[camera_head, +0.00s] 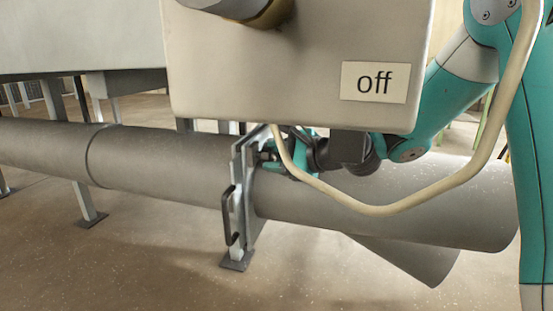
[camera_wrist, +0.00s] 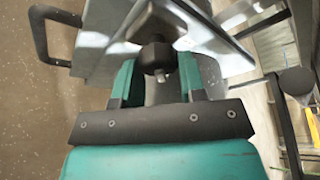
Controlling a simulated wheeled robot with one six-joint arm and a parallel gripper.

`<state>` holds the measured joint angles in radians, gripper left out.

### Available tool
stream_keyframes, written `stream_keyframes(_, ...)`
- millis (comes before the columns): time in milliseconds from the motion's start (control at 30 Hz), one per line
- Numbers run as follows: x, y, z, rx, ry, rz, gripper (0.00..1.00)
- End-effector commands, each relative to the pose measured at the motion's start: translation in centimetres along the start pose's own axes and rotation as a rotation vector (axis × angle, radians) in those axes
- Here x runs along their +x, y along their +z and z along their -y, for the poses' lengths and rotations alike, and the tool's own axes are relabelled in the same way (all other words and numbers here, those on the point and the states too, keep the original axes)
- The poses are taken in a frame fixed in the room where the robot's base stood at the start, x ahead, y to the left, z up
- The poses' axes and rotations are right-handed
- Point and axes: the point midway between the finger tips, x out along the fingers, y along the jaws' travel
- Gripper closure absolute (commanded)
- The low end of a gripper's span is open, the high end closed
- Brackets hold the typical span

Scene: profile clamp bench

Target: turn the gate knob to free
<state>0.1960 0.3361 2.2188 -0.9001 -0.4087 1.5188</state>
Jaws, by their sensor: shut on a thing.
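The gate (camera_head: 239,195) is an upright grey metal plate across a thick pipe in the head view. It also fills the upper part of the wrist view (camera_wrist: 103,35). The gate knob (camera_wrist: 154,56) is a small dark knob at the plate, between my fingers in the wrist view. My gripper (camera_wrist: 157,68) has teal fingers, one on each side of the knob, and is shut on it. In the head view my gripper (camera_head: 268,153) is at the plate's right face, where the knob is hard to make out. The knob's turn position cannot be told.
A grey box (camera_head: 240,85) with an "off" label (camera_head: 374,82) hangs in the foreground and hides part of my arm. A pale bent tube (camera_head: 385,210) crosses in front of the grey pipe (camera_head: 160,160). A dark handle (camera_head: 228,215) sticks out from the gate.

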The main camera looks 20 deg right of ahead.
Motion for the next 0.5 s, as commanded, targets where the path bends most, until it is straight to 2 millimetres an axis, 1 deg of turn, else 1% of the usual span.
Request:
stream_keyframes(33,0.03,-0.23,-0.25,-0.039,-0.017,-0.002,0.86)
stream_keyframes(500,0.13,-0.4,-0.42,-0.435,-0.182,-0.001,0.86)
